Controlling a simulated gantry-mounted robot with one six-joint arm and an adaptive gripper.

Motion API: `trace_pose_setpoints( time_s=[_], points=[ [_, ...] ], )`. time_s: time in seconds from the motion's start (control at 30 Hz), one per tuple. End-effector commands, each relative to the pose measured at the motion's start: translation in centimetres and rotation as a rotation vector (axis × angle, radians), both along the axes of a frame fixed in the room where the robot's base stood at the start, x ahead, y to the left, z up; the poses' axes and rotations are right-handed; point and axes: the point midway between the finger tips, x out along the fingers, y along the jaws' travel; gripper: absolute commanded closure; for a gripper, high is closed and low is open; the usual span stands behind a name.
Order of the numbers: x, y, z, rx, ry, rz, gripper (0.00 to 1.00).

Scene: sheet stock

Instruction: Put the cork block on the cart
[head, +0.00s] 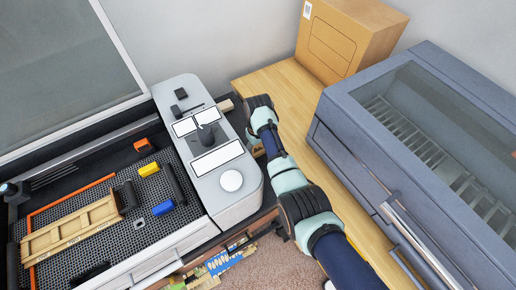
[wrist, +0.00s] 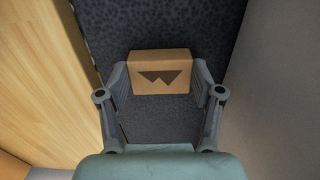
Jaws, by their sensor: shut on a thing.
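I cannot make out for certain which thing is the cart.
A grey laser-type machine (head: 224,140) with a honeycomb bed (head: 105,235) stands at left. A wooden bench (head: 283,92) carries a cardboard box (head: 350,35) and a large blue-grey glass-lidded machine (head: 349,115) at right. In the wrist view, wood is at left and a grey wall at right.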

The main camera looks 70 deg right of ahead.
Motion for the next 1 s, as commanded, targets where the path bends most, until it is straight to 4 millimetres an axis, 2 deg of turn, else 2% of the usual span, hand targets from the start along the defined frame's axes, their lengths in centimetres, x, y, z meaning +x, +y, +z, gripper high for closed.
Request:
trace_pose_setpoints(
  time_s=[0.27, 0.3, 0.43, 0.77, 0.87, 1.0],
  points=[
    [0.0, 0.0, -0.2, -0.001, -0.001, 0.000, 0.54],
    [0.0, 0.0, -0.1, -0.001, -0.002, 0.000, 0.29],
    [0.0, 0.0, -0.1, -0.001, -0.001, 0.000, 0.09],
    [0.1, 0.0, 0.2, -0.001, -0.002, 0.000, 0.09],
    [0.1, -0.1, 1.3, -0.003, -0.003, 0.000, 0.09],
    [0.1, -0.1, 4.7, -0.004, -0.004, 0.000, 0.09]
  ],
)
